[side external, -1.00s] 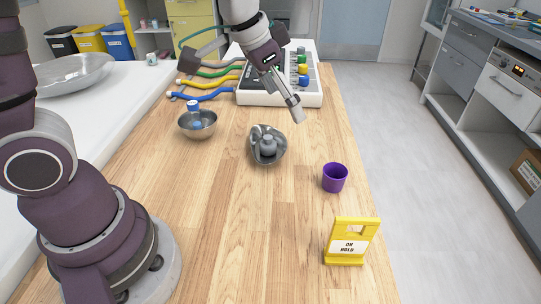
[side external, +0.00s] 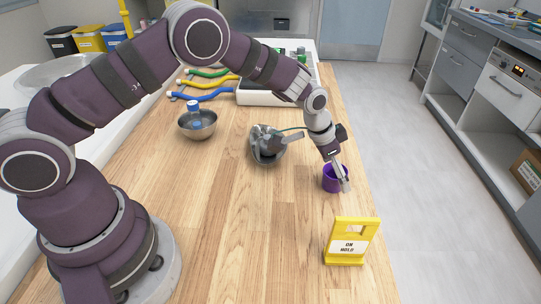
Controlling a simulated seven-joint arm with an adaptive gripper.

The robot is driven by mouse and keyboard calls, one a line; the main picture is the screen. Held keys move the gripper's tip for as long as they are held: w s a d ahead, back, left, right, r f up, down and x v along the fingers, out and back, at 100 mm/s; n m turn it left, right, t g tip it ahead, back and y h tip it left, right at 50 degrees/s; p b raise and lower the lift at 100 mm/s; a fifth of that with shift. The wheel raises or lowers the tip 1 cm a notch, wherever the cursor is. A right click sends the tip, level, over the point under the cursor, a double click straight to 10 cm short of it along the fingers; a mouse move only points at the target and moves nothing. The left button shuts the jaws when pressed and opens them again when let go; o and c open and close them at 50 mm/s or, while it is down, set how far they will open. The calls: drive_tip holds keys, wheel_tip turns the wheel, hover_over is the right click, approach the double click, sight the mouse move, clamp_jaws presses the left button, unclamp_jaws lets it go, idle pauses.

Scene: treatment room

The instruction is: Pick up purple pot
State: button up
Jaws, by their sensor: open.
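The purple pot (side external: 328,181) stands upright near the right edge of the wooden table. My gripper (side external: 308,167) is open, low over the table. One finger overlaps the right part of the pot in the side view and hides some of its rim and wall. The other finger reaches left towards the metal bowl. I cannot tell whether the finger at the pot is inside it, in front of it or touching it. The pot is not between closed fingers.
A metal bowl (side external: 267,160) with a grey item is left of the pot. A yellow "on hold" sign (side external: 346,241) stands in front. Another bowl (side external: 197,130) holds a blue-and-white bottle. Coloured tubes and a white device (side external: 262,98) are behind. The front middle is clear.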

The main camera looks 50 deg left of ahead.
drive_tip(key=c, duration=0.9)
